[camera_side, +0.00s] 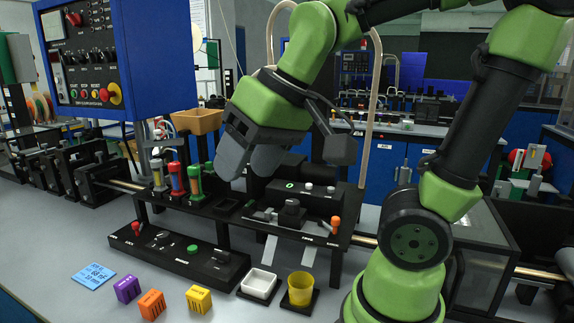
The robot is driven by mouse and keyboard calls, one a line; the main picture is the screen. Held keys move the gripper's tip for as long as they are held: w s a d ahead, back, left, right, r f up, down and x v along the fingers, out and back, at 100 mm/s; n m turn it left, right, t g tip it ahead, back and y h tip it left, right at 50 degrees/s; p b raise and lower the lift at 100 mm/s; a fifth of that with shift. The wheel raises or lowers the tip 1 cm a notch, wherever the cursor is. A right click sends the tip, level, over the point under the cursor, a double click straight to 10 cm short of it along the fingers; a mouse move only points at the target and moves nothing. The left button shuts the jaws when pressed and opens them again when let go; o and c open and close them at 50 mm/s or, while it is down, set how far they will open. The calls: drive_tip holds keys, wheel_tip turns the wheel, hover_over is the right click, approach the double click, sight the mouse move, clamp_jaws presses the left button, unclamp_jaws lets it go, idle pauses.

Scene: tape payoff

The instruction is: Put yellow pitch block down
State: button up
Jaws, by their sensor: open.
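The yellow pitch block (198,299) sits on the grey bench near the front edge, clear of my gripper. My gripper (247,162) is open, its grey fingers pointing down over the black rack at the middle. It is well above and behind the block, and I see nothing between the fingers. The fingers hide part of the rack behind them.
A purple block (127,289) and an orange block (151,305) lie left of the yellow one. A white dish (259,283) and a yellow cup (300,289) stand right of it. A black control panel (180,251) and the rack with coloured tubes (177,180) stand behind.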

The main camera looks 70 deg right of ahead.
drive_tip(key=shift+o, duration=0.4)
drive_tip(key=shift+m+t, duration=0.4)
drive_tip(key=shift+t, duration=0.4)
drive_tip(key=s, duration=0.5)
drive_tip(key=shift+s+a, duration=0.2)
drive_tip(key=shift+a, duration=0.1)
drive_tip(key=n+g+h, duration=0.2)
drive_tip(key=n+g, duration=0.2)
drive_tip(key=g, duration=0.3)
hover_over(193, 290)
drive_tip(key=f, duration=2.4)
drive_tip(key=shift+w+a+f, duration=0.15)
drive_tip(key=shift+w+f, duration=0.05)
drive_tip(key=f, duration=0.5)
drive_tip(key=shift+s+d+f, duration=0.15)
drive_tip(key=shift+d+f, duration=0.05)
drive_tip(key=shift+f, duration=0.1)
clamp_jaws()
